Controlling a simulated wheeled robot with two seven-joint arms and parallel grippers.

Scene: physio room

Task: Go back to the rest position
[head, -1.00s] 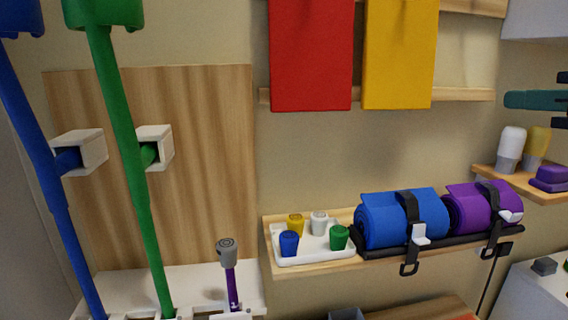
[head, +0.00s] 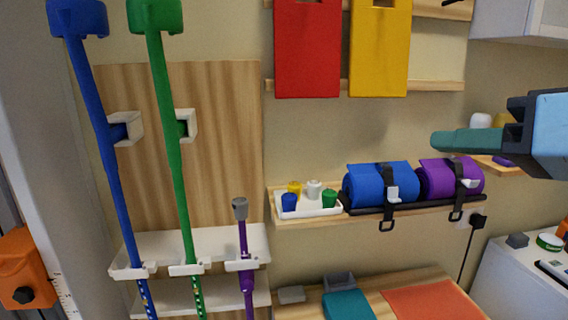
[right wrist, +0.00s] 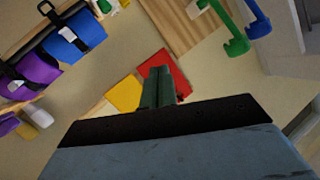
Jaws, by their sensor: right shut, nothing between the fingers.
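My right gripper (head: 440,141) comes in from the right edge in the head view, with teal fingers pointing left. It is shut and empty, in front of the wall and above the rolled mats. In the right wrist view its closed fingers (right wrist: 159,85) stand out against the wall, with the red and yellow hanging pieces beyond. It touches nothing that I can see. My left gripper is not in view.
A shelf (head: 300,220) holds a white tray (head: 320,212) with several coloured caps, a blue rolled mat (head: 365,185) and a purple one (head: 445,180). A blue crutch (head: 95,130) and a green crutch (head: 172,130) stand left. A table (head: 400,290) lies below.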

